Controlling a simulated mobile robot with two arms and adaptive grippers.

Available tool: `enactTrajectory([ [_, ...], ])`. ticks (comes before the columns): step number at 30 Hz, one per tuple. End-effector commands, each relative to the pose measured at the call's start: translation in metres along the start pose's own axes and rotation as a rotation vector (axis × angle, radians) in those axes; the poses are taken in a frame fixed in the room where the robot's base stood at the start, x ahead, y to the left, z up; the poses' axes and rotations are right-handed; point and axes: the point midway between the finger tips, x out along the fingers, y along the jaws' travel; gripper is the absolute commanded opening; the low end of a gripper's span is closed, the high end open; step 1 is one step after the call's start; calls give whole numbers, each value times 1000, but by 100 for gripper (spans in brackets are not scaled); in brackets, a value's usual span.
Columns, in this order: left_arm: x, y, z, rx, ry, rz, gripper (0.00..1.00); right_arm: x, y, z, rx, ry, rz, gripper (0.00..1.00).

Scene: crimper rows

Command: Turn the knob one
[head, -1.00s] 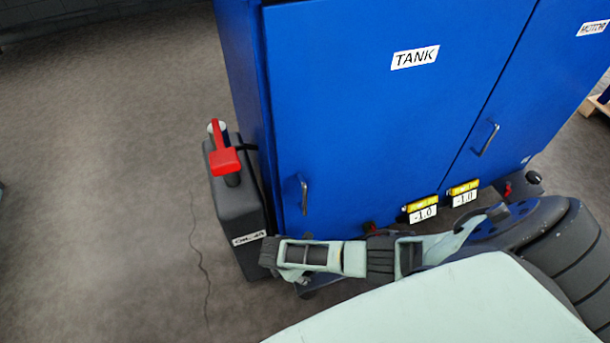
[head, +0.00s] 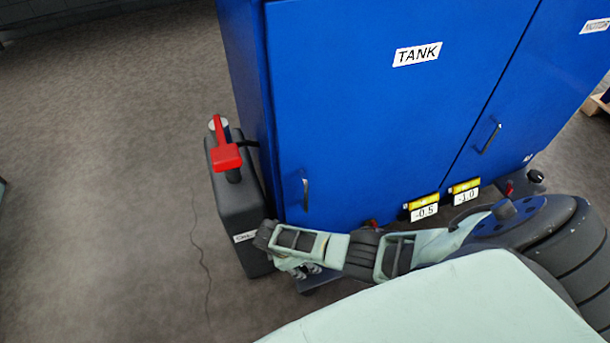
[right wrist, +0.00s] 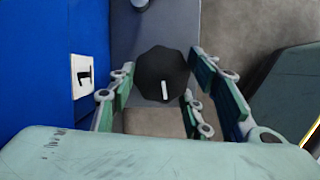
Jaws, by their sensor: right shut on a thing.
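The knob one (right wrist: 162,70) is black and many-sided with a white pointer mark, in the right wrist view, beside a white label reading "1" (right wrist: 84,76). The pointer is near vertical in that view, slightly tilted. My right gripper (right wrist: 158,88) has its fingers on both sides of the knob and is shut on it. In the head view, the right gripper (head: 306,270) is low at the cabinet's front left corner and hides the knob. The left display (head: 424,212) reads -0.5 and the right display (head: 465,196) reads -1.0. My left gripper is not in view.
The blue cabinet (head: 370,120) labelled TANK has protruding door handles (head: 305,194). A dark box with a red lever (head: 226,156) stands at its left side. Another black knob (head: 536,176) is at the far right. The floor at left is open, crossed by a thin cable.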

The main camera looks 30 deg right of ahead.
Motion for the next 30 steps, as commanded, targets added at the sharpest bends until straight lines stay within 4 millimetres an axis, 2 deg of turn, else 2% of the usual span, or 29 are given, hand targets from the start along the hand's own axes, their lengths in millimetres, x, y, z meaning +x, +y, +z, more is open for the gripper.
enactTrajectory([
  [5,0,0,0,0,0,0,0,-2,4,-2,0,8,10,19],
  [6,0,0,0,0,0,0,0,-2,4,-2,0,8,10,46],
  [12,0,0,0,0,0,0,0,-2,3,-2,-1,6,8,63],
  [30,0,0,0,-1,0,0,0,-1,2,1,-12,0,10,63],
])
